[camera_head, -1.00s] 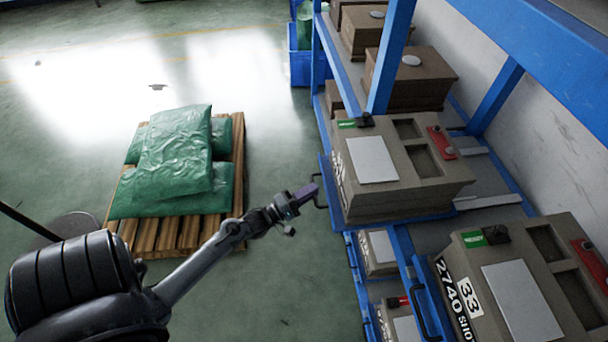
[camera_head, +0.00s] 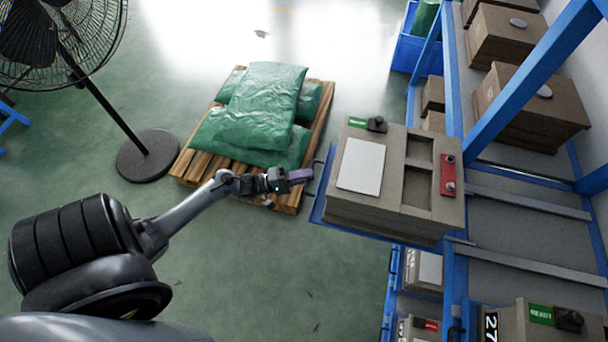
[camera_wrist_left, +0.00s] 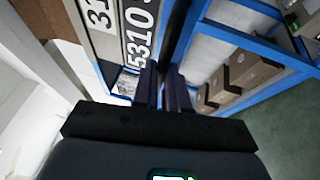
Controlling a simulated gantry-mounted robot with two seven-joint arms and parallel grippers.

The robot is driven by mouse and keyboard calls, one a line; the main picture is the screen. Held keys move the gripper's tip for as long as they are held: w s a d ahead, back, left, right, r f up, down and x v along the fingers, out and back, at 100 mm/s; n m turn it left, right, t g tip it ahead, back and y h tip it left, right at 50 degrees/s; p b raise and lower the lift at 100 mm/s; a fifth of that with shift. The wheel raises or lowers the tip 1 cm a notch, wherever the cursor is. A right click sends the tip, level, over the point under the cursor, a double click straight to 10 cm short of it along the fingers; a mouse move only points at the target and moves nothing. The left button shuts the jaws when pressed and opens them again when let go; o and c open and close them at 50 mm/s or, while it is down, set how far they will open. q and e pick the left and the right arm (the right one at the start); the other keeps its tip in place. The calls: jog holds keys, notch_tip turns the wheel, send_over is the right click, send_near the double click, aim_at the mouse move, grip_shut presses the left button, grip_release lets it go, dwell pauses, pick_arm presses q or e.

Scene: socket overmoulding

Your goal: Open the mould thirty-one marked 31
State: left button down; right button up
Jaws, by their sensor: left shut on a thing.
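The mould 31 (camera_head: 390,215) is a grey-brown block with a pale plate, two pockets, a green label and a red part on top. It sits on a blue pull-out tray (camera_head: 318,208) that juts left from the rack. In the left wrist view the mould's marked side (camera_wrist_left: 108,42) shows "31" and "5310" digits, partly cut off. My left gripper (camera_head: 312,174) is shut on the dark tray handle (camera_head: 319,167) at the tray's left edge. In the left wrist view its fingers (camera_wrist_left: 165,82) are close together; the grip itself is partly hidden. My right gripper is not in view.
Green sacks (camera_head: 262,110) on a wooden pallet (camera_head: 290,195) lie close behind my left gripper. A fan (camera_head: 70,50) stands at left.

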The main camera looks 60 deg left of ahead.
pick_arm(q)
jog(key=shift+a+r, duration=0.1)
jog(key=c, duration=1.2)
grip_release()
jog(key=shift+s, duration=0.15)
jog(key=v, duration=1)
jog(key=shift+s+a, duration=0.2)
jog(key=shift+s, duration=0.05)
